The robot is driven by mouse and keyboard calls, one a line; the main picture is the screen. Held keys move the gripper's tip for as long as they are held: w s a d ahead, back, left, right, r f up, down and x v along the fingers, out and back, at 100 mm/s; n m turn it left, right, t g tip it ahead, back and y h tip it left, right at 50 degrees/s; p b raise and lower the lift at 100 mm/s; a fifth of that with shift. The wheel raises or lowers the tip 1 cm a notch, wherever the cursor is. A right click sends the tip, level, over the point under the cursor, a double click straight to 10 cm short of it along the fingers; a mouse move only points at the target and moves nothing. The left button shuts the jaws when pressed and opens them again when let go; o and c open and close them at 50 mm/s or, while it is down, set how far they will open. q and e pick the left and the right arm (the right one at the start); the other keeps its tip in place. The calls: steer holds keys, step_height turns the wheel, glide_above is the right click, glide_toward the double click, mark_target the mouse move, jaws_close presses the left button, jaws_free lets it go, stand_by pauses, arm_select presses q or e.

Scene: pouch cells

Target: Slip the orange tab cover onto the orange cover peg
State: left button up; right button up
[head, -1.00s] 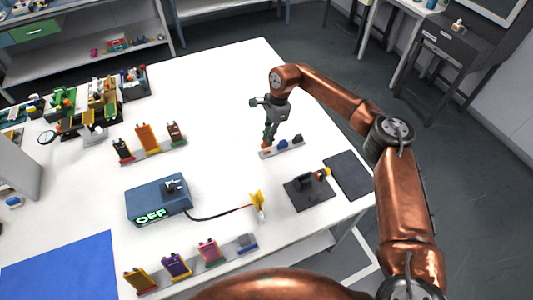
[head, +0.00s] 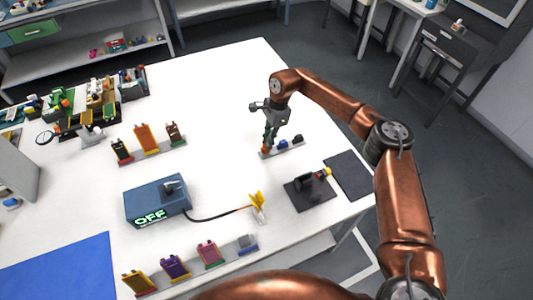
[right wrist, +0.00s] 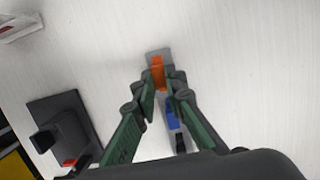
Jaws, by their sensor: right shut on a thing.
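My right gripper (head: 267,144) points down at the left end of a small grey rack (head: 291,149) on the white table. It is shut on the orange tab cover (right wrist: 157,72), which shows between and just past the fingertips in the right wrist view. The orange cover peg cannot be told apart from the cover. I cannot tell whether the cover is around the peg or just above it. A blue cover (head: 283,143) and a black cover (head: 298,138) sit along the same rack. My left gripper is not in view.
A black fixture (head: 310,194) and a dark mat (head: 347,175) lie front-right of the rack. A blue box reading OFF (head: 156,203) has a cable to a yellow clip (head: 258,205). Racks of pouch cells (head: 148,140) stand left. Table behind the rack is clear.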

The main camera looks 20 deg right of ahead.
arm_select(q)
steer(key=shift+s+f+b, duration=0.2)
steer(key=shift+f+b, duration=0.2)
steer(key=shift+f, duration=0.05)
arm_select(e)
steer(key=shift+f, duration=1)
steer(key=o, duration=0.8)
steer(key=shift+o, duration=0.7)
steer(key=shift+r, duration=0.1)
arm_select(q)
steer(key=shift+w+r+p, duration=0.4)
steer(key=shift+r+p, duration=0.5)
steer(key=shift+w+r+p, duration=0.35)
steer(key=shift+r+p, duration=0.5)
steer(key=shift+p, duration=0.05)
arm_select(e)
steer(key=shift+r, duration=4.95)
